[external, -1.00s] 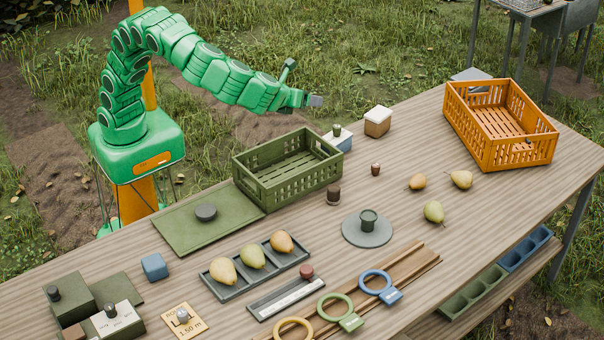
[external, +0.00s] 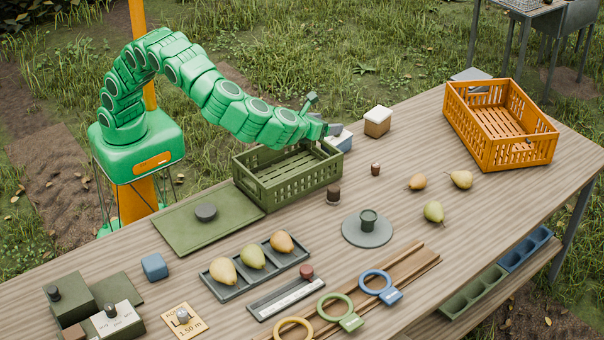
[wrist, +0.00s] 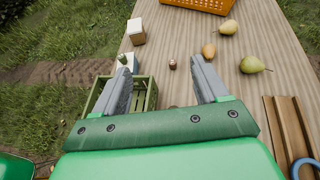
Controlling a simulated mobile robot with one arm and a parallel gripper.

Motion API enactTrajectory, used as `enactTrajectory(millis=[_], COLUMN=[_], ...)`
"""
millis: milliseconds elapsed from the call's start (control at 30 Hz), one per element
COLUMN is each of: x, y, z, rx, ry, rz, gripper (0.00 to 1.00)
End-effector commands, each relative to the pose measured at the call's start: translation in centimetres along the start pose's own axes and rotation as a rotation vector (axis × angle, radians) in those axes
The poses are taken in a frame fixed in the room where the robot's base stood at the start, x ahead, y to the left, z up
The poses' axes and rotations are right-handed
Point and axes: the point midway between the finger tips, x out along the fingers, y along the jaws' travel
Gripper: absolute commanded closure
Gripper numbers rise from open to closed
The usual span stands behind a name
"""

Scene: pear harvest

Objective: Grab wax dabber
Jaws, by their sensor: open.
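A small brown knob-like piece with a pale top (external: 376,169) stands on the table, right of the green crate; it looks most like the wax dabber, though I cannot be sure. A larger dark brown cylinder (external: 333,193) stands nearer the front. My gripper (wrist: 161,66) is open and empty. In the external view my gripper (external: 334,129) hangs above the green crate's far right corner, partly hiding a white-and-blue box.
The green crate (external: 290,190) lies below my arm and the white-and-blue box (external: 344,143) behind it. A white-lidded box (external: 378,122) stands farther back. Loose pears (external: 434,211) and an orange crate (external: 544,149) are to the right. Bare table surrounds the small brown piece.

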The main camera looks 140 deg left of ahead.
Motion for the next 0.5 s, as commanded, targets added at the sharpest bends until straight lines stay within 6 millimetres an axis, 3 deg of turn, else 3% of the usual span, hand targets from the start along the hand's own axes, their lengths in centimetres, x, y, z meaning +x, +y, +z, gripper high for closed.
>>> enactTrajectory(millis=[500], x=[4.8], y=[0.1], z=[-11.6], rx=[0.006], ry=[0.000], rz=[0.001], gripper=[0.27])
